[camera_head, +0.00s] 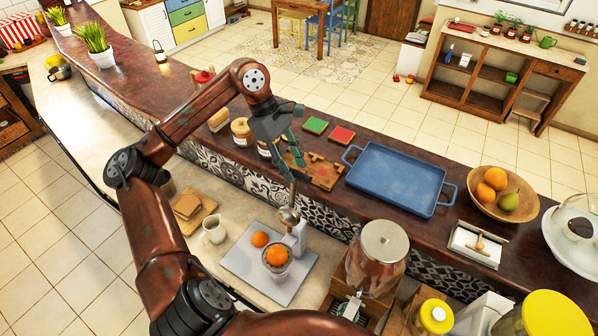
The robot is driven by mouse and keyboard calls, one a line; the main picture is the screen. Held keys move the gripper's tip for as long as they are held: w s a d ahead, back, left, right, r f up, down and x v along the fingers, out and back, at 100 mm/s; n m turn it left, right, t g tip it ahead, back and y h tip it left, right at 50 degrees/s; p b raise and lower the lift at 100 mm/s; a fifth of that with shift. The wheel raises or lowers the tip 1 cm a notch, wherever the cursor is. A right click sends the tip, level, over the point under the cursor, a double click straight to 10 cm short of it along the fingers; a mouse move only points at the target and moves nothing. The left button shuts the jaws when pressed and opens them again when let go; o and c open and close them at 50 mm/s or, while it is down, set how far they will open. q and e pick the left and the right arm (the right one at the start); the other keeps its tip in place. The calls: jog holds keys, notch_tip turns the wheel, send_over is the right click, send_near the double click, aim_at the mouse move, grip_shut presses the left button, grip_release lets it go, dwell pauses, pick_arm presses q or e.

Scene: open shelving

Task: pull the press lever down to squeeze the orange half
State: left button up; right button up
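The press (298,238) stands on a light grey board on the lower counter, with its metal lever (293,190) raised and a rounded metal head (288,216) above the cup. One orange half (277,256) sits at the cup of the press, under the head. Another orange piece (260,239) lies on the board just behind and left of it. My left gripper (294,172) points down from above, with its fingertips close to the lever's upper end. I cannot tell whether they touch it or how far they are apart. My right gripper is not in view.
A glass dispenser (377,262) stands close to the right of the press. A white mug (214,229) and bread on a wooden board (206,215) are to the left. The raised counter behind holds jars, a wooden board (322,172) and a blue tray (398,178).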

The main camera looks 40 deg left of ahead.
aim_at(296, 172)
pick_arm(q)
jog(key=x, duration=0.3)
jog(key=shift+d+f+p, duration=0.1)
jog(key=shift+d+p, duration=0.05)
jog(key=shift+p, duration=0.15)
jog(key=shift+w, duration=0.1)
jog(key=c, duration=0.5)
jog(key=shift+c, duration=0.5)
grip_shut()
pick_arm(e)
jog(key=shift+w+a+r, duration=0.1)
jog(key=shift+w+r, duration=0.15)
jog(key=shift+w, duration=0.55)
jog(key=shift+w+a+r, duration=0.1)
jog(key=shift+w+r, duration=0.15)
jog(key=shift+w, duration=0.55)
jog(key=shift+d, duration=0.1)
